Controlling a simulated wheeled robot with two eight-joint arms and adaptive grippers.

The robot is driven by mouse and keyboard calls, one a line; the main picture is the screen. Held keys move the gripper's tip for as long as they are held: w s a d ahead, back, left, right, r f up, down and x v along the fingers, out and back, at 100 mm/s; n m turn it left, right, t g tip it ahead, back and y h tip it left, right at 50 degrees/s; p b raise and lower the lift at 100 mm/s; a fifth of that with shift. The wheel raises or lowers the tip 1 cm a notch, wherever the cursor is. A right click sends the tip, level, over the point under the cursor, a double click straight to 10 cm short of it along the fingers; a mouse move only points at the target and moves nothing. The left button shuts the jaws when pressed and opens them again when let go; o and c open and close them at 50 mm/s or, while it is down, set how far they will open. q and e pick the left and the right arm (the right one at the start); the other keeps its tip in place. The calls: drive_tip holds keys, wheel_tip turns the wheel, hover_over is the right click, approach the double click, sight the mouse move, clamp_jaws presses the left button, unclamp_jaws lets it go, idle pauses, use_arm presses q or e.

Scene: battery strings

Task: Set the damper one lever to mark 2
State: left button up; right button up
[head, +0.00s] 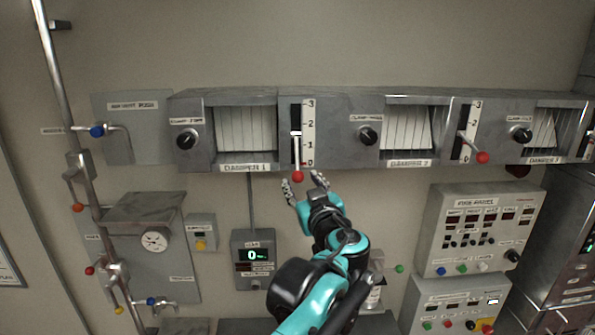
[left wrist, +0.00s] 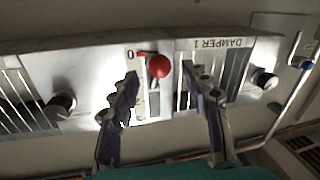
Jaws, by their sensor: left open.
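The damper one lever has a pale rod and a red ball knob (head: 298,176). It stands right of the DAMPER 1 label (head: 245,168), beside a white scale (head: 308,132) marked 0 to 3. The rod hangs down and the knob is at the bottom, a little below the 0 mark in the head view. My left gripper (head: 304,181) is open just below the lever, its fingers on either side of the knob. In the left wrist view, the red knob (left wrist: 159,66) lies between the two open fingertips (left wrist: 160,75); contact cannot be told. My right gripper is not in view.
A black dial (head: 368,136) is right of the scale, and another dial (head: 187,139) is at the far left of the housing. A second red-knobbed lever (head: 482,157) is farther right. A display box (head: 254,256) and fire panel (head: 477,229) are below.

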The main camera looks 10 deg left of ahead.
sight(299, 179)
use_arm(q)
drive_tip(key=x, duration=0.4)
drive_tip(key=shift+w+p, duration=0.2)
drive_tip(key=shift+p, duration=0.15)
clamp_jaws()
